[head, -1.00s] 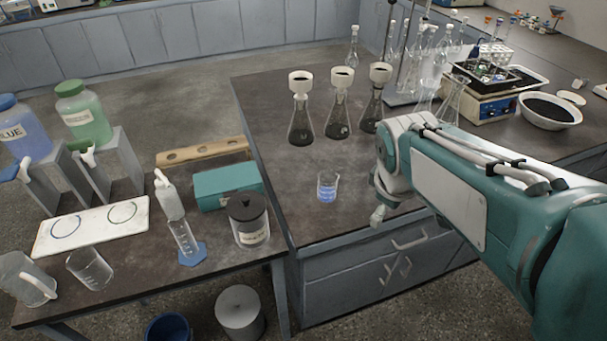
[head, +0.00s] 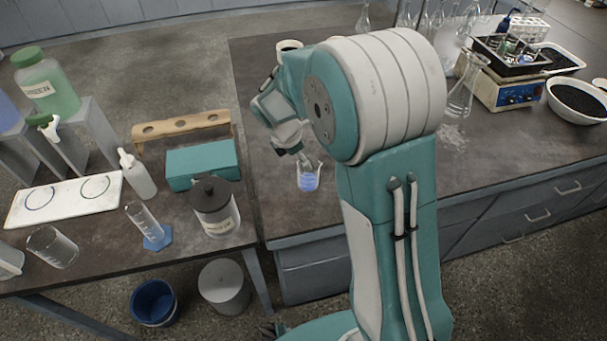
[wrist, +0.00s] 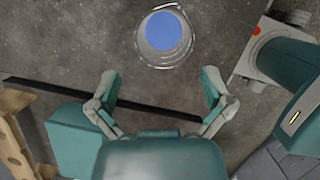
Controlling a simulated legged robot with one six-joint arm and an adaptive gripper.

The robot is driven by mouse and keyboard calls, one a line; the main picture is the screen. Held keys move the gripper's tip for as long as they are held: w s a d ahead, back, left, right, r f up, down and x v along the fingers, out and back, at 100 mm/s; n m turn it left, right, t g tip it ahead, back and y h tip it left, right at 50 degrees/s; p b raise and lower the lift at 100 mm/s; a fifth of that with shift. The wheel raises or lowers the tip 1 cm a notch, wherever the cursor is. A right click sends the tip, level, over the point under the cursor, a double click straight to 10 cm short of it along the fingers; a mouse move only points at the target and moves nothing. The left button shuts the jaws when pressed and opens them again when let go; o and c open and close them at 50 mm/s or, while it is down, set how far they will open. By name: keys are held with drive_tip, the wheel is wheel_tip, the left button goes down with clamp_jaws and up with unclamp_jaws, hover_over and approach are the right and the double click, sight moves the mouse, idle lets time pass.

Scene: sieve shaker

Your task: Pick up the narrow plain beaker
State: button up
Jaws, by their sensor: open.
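A small clear beaker with blue contents (head: 308,180) stands upright on the right-hand bench near its front-left corner. In the wrist view this beaker (wrist: 165,36) is at the top centre, beyond the fingertips. My gripper (wrist: 159,84) is open and empty, with its two fingers spread either side of bare bench. In the head view my gripper (head: 296,153) is just above and beside the beaker, partly overlapping its rim. Another clear glass beaker (head: 52,247) stands on the left table. I cannot tell for certain which is the narrow plain one.
A lidded grey jar (head: 214,207), a teal box (head: 202,165) and a wooden rack (head: 181,129) are on the left table. A measuring cylinder (head: 143,220) stands there too. A flask (head: 461,92) stands on the right bench. My arm hides much of the bench middle.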

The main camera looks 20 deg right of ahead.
drive_tip(key=x, duration=0.2)
drive_tip(key=d+x, duration=0.1)
drive_tip(key=x, duration=0.3)
drive_tip(key=shift+d+f, duration=0.15)
drive_tip(key=shift+d, duration=0.25)
drive_tip(key=shift+a+f, duration=0.15)
drive_tip(key=shift+f, duration=0.1)
drive_tip(key=shift+a, duration=0.45)
drive_tip(key=shift+c, duration=0.3)
drive_tip(key=shift+d, duration=0.3)
drive_tip(key=c, duration=1)
drive_tip(key=shift+d, duration=0.15)
